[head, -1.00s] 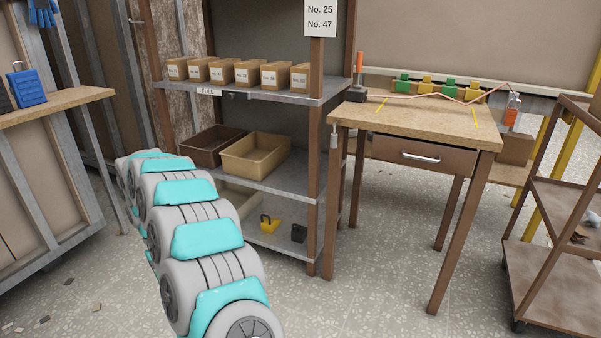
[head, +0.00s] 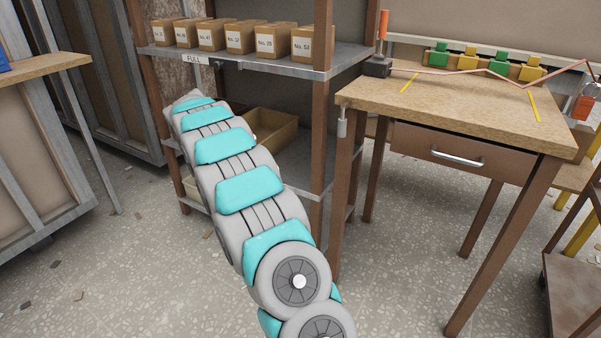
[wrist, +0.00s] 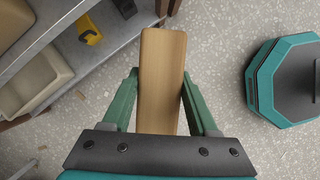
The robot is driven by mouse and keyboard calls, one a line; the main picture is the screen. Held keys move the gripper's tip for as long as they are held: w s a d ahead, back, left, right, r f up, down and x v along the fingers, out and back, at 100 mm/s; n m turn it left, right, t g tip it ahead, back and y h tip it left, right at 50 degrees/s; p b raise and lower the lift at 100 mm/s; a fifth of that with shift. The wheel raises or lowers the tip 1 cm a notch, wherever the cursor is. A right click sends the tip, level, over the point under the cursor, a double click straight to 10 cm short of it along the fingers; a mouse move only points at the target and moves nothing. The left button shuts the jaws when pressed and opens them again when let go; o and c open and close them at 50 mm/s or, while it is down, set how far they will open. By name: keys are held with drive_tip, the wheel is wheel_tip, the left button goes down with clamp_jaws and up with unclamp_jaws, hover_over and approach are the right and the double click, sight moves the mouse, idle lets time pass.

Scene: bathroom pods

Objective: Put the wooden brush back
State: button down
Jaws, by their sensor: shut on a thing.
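The wooden brush (wrist: 162,60) shows in the wrist view as a long, plain, light-brown block; no bristles are visible from this side. My gripper (wrist: 159,85) is shut on it, with one green finger on each side. The brush points away from the wrist, held above the speckled floor beside the grey shelf. In the head view my arm reaches toward the shelf unit, and the gripper and brush are hidden behind it.
The shelf unit (head: 238,60) bears a row of numbered boxes, with a tan bin (head: 272,128) below. A wooden workbench (head: 455,108) with a drawer stands to its right. A yellow object (wrist: 90,30) lies on the lower shelf. Floor is open at left.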

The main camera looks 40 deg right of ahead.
drive_tip(key=w+d+n+t, duration=0.1)
drive_tip(key=w+d+n, duration=0.1)
drive_tip(key=d, duration=0.6)
drive_tip(key=w+d+n+t, duration=0.1)
drive_tip(key=w+d+n, duration=0.2)
drive_tip(key=d, duration=0.5)
drive_tip(key=w+d+r+n+t, duration=0.1)
drive_tip(key=w+d+n, duration=0.1)
drive_tip(key=d, duration=0.6)
drive_tip(key=shift+w+d+n+b, duration=0.1)
drive_tip(key=shift+w+n+b, duration=0.05)
drive_tip(key=shift+n+b, duration=0.2)
drive_tip(key=p, duration=0.1)
drive_tip(key=d+p, duration=0.1)
drive_tip(key=p, duration=0.1)
drive_tip(key=shift+w+r, duration=0.2)
drive_tip(key=shift+r, duration=0.15)
drive_tip(key=p, duration=0.1)
drive_tip(key=d+p, duration=0.1)
drive_tip(key=p, duration=0.1)
drive_tip(key=shift+w+d, duration=0.2)
drive_tip(key=shift+w, duration=0.1)
drive_tip(key=shift+d+f+p, duration=0.2)
drive_tip(key=shift+f+p, duration=0.2)
drive_tip(key=shift+p, duration=0.1)
drive_tip(key=shift+d+r+p, duration=0.1)
drive_tip(key=shift+p, duration=0.3)
